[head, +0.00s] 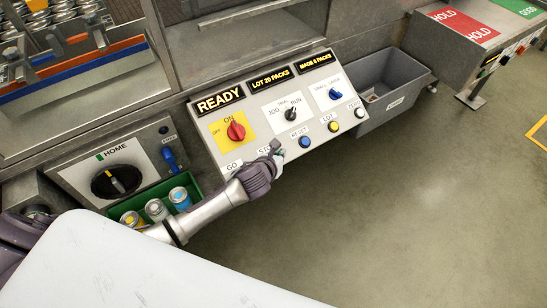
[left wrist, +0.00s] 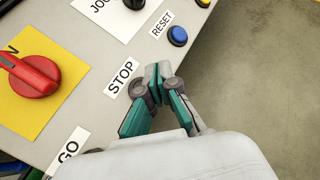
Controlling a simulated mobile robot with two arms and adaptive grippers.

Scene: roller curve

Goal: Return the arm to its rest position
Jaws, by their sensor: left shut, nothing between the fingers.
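My left gripper (head: 278,152) is over the lower edge of the control panel (head: 245,143), in front of the STOP label. In the left wrist view its fingertips (left wrist: 158,75) are together with nothing between them, beside the STOP label (left wrist: 122,78). No button shows under the STOP label; the gripper covers that spot. The blue RESET button (head: 305,141) is just to the right of the gripper, apart from it in the left wrist view (left wrist: 178,36). The red ON/OFF knob (head: 236,130) is up and left of it. My right gripper is not in view.
A green bin (head: 195,188) with several small cans stands left of my forearm. A grey tub (head: 388,87) stands right of the panel.

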